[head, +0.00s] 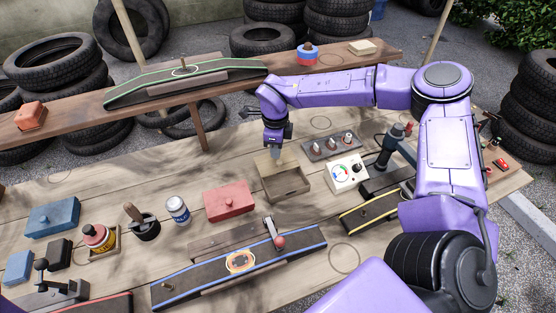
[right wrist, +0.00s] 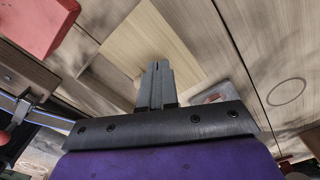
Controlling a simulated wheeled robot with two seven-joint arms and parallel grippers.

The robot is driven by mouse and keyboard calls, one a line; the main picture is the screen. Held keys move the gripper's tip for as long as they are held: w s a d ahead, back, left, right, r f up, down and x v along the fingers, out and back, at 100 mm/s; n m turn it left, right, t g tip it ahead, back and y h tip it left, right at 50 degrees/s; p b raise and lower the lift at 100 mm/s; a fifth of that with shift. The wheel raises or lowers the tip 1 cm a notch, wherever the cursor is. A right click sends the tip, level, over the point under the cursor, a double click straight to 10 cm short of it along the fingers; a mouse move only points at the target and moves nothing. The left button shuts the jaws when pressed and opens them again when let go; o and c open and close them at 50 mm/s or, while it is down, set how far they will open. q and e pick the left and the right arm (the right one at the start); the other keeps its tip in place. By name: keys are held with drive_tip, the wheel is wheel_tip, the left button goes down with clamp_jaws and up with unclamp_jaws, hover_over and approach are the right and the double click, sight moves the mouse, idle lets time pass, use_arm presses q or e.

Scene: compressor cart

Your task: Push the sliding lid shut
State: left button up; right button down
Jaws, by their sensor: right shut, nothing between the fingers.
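A wooden box (head: 286,191) with a sliding lid stands on the table, in the middle of the head view. Its pale lid (head: 267,161) lies toward the far side, and the near part of the box is open. In the right wrist view the pale lid (right wrist: 125,42) lies beyond the fingers. My right gripper (head: 278,155) points down at the lid's far part, shut and empty. In the right wrist view its fingertips (right wrist: 158,68) overlap the lid; whether they touch it I cannot tell. My left gripper is not in view.
A grey rack with pegs (head: 333,146) and a white gauge box (head: 347,173) stand right of the box. A red block (head: 229,201) stands to its left. A blue-edged belt unit (head: 240,264) lies in front. A raised shelf (head: 225,83) runs behind.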

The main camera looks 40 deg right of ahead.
drive_tip(key=shift+f, duration=0.2)
idle(0.5)
drive_tip(key=shift+f+b, duration=0.55)
drive_tip(key=shift+f, duration=0.25)
drive_tip(key=shift+s+a+f+p, duration=0.1)
drive_tip(key=shift+s+a+p, duration=0.3)
drive_tip(key=shift+s, duration=0.85)
drive_tip(key=shift+s+a+p, duration=0.15)
drive_tip(key=shift+s+p, duration=0.4)
drive_tip(key=shift+s, duration=0.65)
drive_tip(key=shift+s+a+f+p, duration=0.1)
drive_tip(key=shift+s+a+p, duration=0.3)
drive_tip(key=shift+s, duration=0.85)
drive_tip(key=shift+d, duration=0.1)
drive_tip(key=shift+w, duration=0.1)
drive_tip(key=shift+w+d, duration=0.15)
drive_tip(key=shift+w, duration=0.4)
wheel_tip(320, 180, up, 7)
drive_tip(key=p, duration=0.7)
drive_tip(key=shift+w+r, duration=0.15)
drive_tip(key=shift+w, duration=0.15)
